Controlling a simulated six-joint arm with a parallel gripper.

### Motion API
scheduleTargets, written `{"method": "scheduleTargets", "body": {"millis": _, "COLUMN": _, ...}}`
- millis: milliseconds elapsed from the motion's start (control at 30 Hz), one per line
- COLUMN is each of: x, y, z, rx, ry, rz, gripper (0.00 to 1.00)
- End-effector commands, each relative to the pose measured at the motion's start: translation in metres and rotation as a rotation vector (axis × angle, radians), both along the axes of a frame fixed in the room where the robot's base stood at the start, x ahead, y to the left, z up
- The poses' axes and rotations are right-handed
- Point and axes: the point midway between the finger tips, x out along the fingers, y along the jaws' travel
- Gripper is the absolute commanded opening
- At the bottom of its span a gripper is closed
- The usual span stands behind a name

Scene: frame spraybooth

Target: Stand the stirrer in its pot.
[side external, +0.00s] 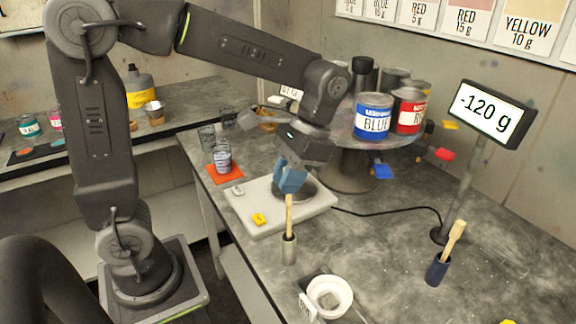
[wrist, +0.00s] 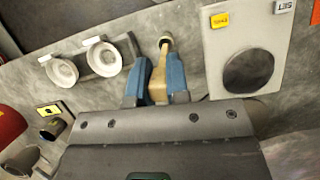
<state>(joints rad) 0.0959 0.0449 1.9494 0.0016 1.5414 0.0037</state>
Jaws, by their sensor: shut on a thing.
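The stirrer (side external: 289,213) is a pale wooden stick, held upright below my gripper (side external: 291,181). In the wrist view the stirrer (wrist: 158,82) sits between the two blue fingers of my gripper (wrist: 157,94), which are shut on it. In the side view its lower end meets the mouth of a narrow metal pot (side external: 289,250) at the front of the bench. The end appears to be inside the pot; how deep is hidden. Another wooden stirrer (side external: 454,238) leans in a dark blue pot (side external: 437,271) at the right.
A white scale (side external: 259,219) with a dark round plate is behind the metal pot. Its display (side external: 491,114) reads -120 g. A white cup (side external: 329,295) stands in front. Paint cans (side external: 373,117) stand on a raised turntable. Bench between the two pots is clear.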

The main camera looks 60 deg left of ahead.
Motion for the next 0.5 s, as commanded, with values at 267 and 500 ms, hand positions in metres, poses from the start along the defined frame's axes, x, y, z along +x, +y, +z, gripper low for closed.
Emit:
{"method": "scheduleTargets", "body": {"millis": 267, "x": 0.000, "y": 0.000, "z": -0.022, "rx": 0.000, "ry": 0.002, "rz": 0.000, "gripper": 0.00}}
{"method": "scheduleTargets", "body": {"millis": 500, "x": -0.001, "y": 0.000, "z": -0.040, "rx": 0.000, "ry": 0.003, "rz": 0.000, "gripper": 0.00}}
